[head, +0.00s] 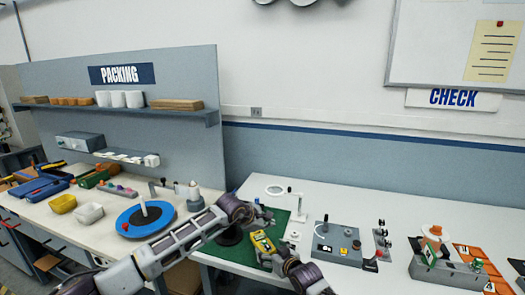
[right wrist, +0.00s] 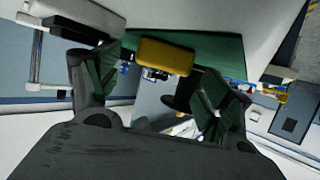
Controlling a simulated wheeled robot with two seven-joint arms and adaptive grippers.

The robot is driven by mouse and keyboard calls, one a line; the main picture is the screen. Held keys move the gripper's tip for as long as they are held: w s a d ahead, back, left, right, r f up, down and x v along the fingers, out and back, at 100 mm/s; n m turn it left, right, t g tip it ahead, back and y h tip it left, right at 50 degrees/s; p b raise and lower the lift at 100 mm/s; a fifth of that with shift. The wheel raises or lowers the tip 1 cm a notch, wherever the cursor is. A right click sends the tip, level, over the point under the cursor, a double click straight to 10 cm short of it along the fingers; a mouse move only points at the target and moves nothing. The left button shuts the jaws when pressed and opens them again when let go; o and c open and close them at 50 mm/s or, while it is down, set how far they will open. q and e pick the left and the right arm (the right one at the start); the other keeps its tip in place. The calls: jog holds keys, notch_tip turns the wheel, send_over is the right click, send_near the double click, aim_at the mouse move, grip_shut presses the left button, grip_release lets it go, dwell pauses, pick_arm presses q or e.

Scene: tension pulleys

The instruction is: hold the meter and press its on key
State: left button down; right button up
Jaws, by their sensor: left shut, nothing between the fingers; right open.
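The yellow meter (head: 262,242) lies on the green mat (head: 232,252) at the front of the right-hand bench. In the right wrist view the meter (right wrist: 165,56) shows as a yellow block in the gap between the fingertips, apart from both. My right gripper (head: 268,261) is open at the meter's near end; its green-padded fingers (right wrist: 158,82) show in the wrist view. My left gripper (head: 264,214) is shut and empty, just above and behind the meter. The meter's keys are too small to make out.
A ring magnifier on a stand (head: 298,214) is behind and right of the mat. A grey panel box (head: 337,243) stands to the right. A blue round turntable (head: 146,218) is on the left bench. Bare white bench lies behind the panel box.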

jog(key=shift+v, duration=5.35)
